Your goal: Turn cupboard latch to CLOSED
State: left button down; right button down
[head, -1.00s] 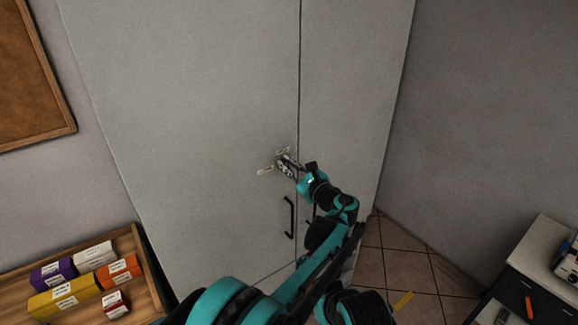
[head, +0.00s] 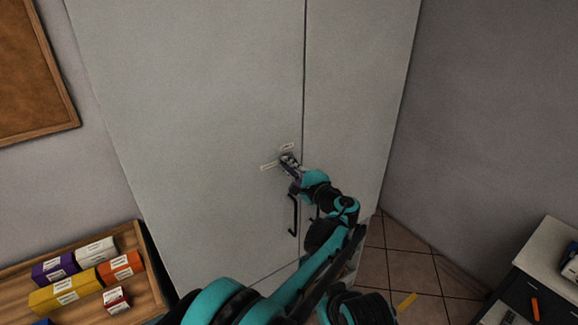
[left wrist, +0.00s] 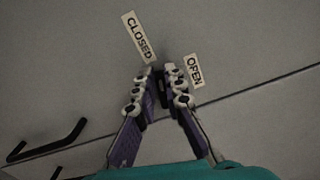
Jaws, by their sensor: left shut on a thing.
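The grey cupboard (head: 200,120) has two small labels by its latch. CLOSED (left wrist: 139,37) is at the upper left of the fingertips in the left wrist view, and OPEN (left wrist: 194,70) is to their right. In the head view the CLOSED label (head: 269,166) is left of my gripper and the OPEN label (head: 287,147) is above it. My left gripper (head: 289,160) is at the door, shut on the dark latch (left wrist: 160,82), which shows only as a sliver between the fingertips (left wrist: 160,75). The fingers hide its pointing direction. My right gripper is out of view.
A black bar handle (head: 293,215) is below the latch, close to my left arm. The door seam (head: 304,90) runs just right of the latch. A wooden shelf (head: 150,265) with several coloured boxes stands at lower left, and a desk (head: 505,285) at lower right.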

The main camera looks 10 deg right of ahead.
aim_at(281, 132)
pick_arm(q)
jog(key=shift+w+a+f+n, duration=0.1)
jog(key=shift+n, duration=1)
jog(key=c, duration=1.6)
grip_release()
jog(key=shift+w, duration=0.1)
jog(key=shift+f, duration=0.15)
notch_tip(281, 132, up, 10)
jog(key=shift+r, duration=0.1)
